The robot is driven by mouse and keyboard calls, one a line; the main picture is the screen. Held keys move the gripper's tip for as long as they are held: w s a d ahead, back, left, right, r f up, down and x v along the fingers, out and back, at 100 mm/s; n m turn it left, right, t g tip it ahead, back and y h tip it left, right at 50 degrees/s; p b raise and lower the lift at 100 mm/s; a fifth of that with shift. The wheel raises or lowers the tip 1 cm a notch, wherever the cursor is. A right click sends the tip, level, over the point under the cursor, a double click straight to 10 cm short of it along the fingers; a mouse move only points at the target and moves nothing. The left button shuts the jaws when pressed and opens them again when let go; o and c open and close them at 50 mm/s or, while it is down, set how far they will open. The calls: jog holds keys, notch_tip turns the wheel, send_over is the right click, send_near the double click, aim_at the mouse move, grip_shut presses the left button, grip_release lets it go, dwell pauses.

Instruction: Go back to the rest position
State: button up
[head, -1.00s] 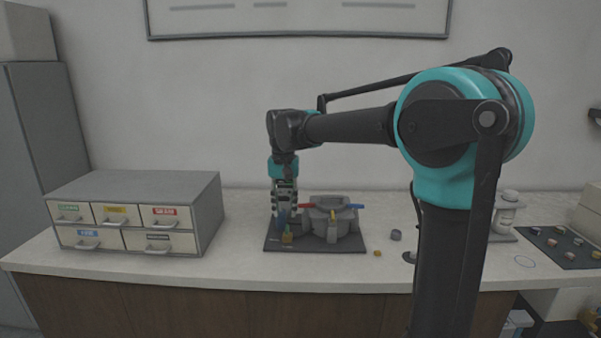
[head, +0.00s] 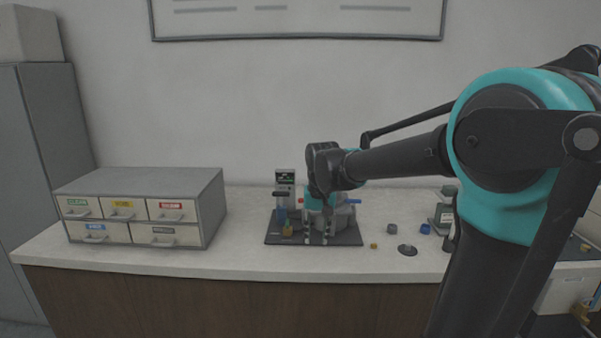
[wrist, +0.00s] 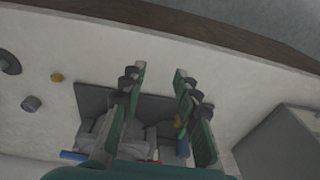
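My gripper (head: 318,238) points down in front of the mounting press (head: 340,222), in the head view. Its fingers hide part of the press. In the wrist view the two green-sided fingers (wrist: 160,80) stand apart with nothing between the tips, and the press base (wrist: 95,98) lies below them. My arm reaches in from the right, bent at the teal joint.
A drawer cabinet (head: 140,210) with labelled drawers stands left of the press. A small display unit (head: 285,190) stands behind it.

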jog(key=s+d+f+t, duration=0.2)
jog(key=s+d+f, duration=1.2)
jog(key=s+f, duration=0.1)
jog(key=shift+s+d+f+t, duration=0.25)
jog(key=shift+s+t, duration=0.15)
jog(key=shift+s, duration=0.3)
